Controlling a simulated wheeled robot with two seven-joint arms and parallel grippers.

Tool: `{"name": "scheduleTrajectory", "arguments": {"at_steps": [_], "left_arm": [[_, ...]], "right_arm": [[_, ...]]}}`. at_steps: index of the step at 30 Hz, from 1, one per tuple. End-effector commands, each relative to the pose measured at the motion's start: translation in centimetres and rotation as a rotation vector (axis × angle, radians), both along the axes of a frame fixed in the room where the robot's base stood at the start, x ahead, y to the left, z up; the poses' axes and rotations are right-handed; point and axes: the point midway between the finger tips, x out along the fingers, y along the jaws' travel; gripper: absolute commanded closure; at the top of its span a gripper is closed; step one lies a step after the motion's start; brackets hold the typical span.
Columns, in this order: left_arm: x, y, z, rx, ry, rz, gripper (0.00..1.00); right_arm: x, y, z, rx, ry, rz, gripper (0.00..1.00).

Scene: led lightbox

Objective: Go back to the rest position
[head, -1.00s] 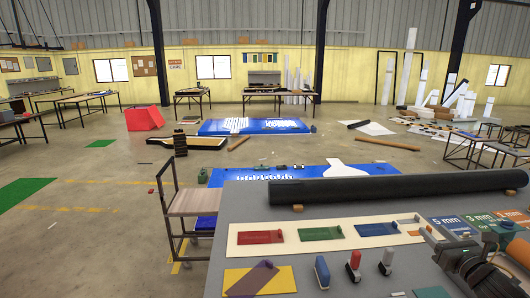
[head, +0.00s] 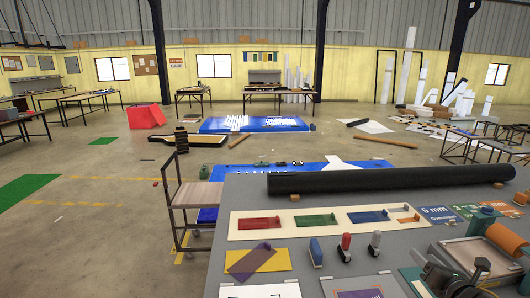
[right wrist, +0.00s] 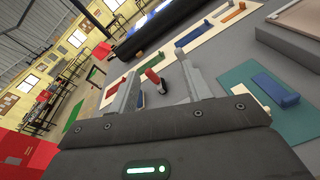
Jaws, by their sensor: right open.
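My right gripper (head: 458,274) is at the lower right of the head view, over the right part of the grey worktable (head: 350,181). The right wrist view shows its two grey fingers spread apart with nothing between them (right wrist: 162,92). A red-topped stamp (right wrist: 152,76) stands beyond the fingers on the table. It also shows in the head view (head: 345,247), between a blue stamp (head: 316,252) and a grey one (head: 375,245). My left gripper is not in view.
A long black roll (head: 390,180) lies along the table's far side. A pale board with coloured panels (head: 290,233) lies before it. A yellow plate with a purple panel (head: 278,263) is at the left. An orange roll (head: 506,239) sits at the right.

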Motion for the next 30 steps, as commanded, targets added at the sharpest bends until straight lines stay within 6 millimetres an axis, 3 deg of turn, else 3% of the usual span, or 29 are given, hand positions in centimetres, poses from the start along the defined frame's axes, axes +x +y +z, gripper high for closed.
{"name": "scheduleTrajectory", "arguments": {"at_steps": [8, 11, 16, 22, 30], "left_arm": [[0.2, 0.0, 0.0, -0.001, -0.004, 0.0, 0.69], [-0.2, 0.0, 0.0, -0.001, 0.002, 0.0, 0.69], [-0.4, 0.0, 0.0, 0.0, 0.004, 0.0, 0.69], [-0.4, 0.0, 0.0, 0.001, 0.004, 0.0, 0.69], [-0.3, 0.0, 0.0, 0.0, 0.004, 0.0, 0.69]], "right_arm": [[-4.6, 4.9, -8.1, 0.508, 0.157, -0.176, 0.51], [-7.7, 7.7, -11.8, 0.771, 0.234, -0.306, 0.51], [-15.6, 14.1, -17.6, 1.314, 0.358, -0.683, 0.51], [-22.9, 19.3, -20.1, 1.705, 0.393, -1.101, 0.51], [-30.2, 24.4, -20.6, 1.987, 0.343, -1.592, 0.51]]}}
